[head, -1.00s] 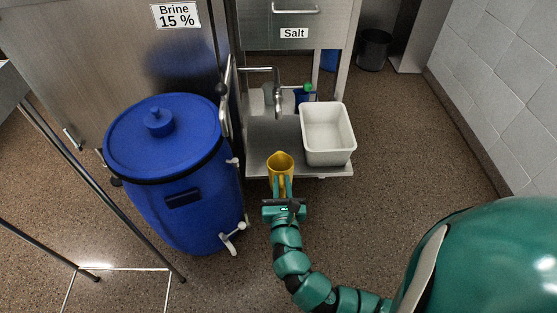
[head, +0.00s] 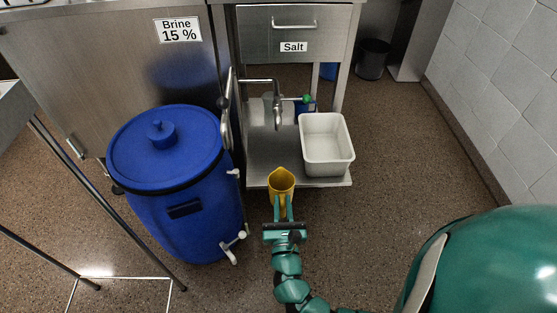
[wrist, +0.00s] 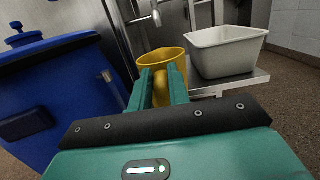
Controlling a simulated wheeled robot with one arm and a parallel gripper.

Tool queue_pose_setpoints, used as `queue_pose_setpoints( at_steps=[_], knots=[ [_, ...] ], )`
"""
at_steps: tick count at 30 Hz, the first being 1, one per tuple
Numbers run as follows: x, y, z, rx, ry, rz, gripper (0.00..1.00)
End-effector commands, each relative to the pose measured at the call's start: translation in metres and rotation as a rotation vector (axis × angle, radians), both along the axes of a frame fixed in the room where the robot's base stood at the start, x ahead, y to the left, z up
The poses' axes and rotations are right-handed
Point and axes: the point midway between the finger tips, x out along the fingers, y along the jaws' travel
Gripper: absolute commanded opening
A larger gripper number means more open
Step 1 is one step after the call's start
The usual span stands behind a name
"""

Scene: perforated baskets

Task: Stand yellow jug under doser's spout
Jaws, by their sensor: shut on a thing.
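The yellow jug (head: 281,183) is upright at the front edge of the low steel shelf in the head view. My gripper (head: 283,208) is shut on the jug's near side, at its handle. In the wrist view the jug (wrist: 163,64) stands between and beyond my green fingers (wrist: 160,88). The doser's spout (head: 277,112) is a steel pipe that bends down over the shelf, behind the jug. A green-tipped lever (head: 305,99) sits beside it. The spout's lower end also shows in the wrist view (wrist: 156,17), beyond the jug. I cannot tell whether the jug touches the shelf.
A white tub (head: 326,144) stands on the shelf (head: 268,150), right of the spout. A blue lidded barrel (head: 178,210) with a tap stands close on the left. A salt drawer (head: 294,32) is above. The shelf between jug and spout looks clear.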

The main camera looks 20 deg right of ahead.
Motion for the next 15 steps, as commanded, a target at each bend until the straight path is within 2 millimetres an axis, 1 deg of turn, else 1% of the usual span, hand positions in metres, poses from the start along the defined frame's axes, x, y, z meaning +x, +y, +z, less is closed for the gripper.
queue_pose_setpoints(
  at_steps=[2, 5, 15],
  knots=[
    [0.006, -0.002, -0.001, -0.003, -0.007, -0.001, 0.0],
    [0.021, -0.007, 0.0, -0.002, -0.01, -0.007, 0.0],
    [0.086, -0.026, -0.001, 0.0, -0.009, -0.005, 0.0]
  ],
)
